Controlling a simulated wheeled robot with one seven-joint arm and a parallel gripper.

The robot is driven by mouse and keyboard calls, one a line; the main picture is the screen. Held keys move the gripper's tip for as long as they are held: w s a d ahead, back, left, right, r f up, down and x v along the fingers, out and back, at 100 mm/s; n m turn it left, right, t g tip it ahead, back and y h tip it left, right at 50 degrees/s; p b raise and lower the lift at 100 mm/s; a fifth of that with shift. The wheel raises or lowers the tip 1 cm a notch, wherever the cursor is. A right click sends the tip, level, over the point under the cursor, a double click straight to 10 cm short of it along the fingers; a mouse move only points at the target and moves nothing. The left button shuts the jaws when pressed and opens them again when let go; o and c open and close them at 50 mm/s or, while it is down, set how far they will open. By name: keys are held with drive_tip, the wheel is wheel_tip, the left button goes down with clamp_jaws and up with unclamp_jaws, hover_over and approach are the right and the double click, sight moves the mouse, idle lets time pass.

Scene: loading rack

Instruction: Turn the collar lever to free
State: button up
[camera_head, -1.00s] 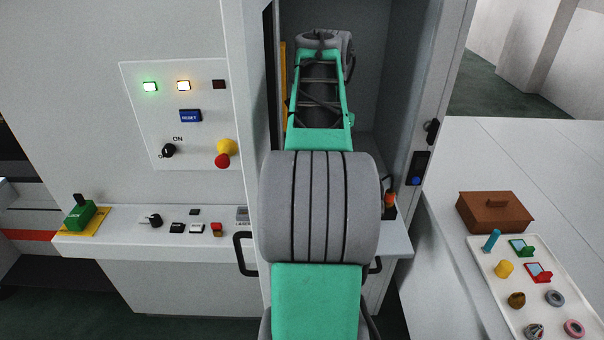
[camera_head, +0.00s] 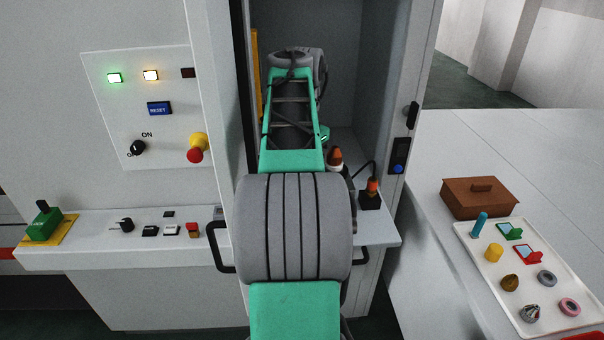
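My green and grey arm reaches into the tall open cabinet (camera_head: 345,60), and its forward part covers much of the inside. My gripper is hidden behind my own arm links, so its fingers do not show. I cannot make out the collar or its lever for certain.
A control panel (camera_head: 120,105) with lit green and white lamps is on the left wall. On the right table are a brown box (camera_head: 480,198) and a white tray (camera_head: 490,290) of small items.

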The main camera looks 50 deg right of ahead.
clamp_jaws()
idle(1.1)
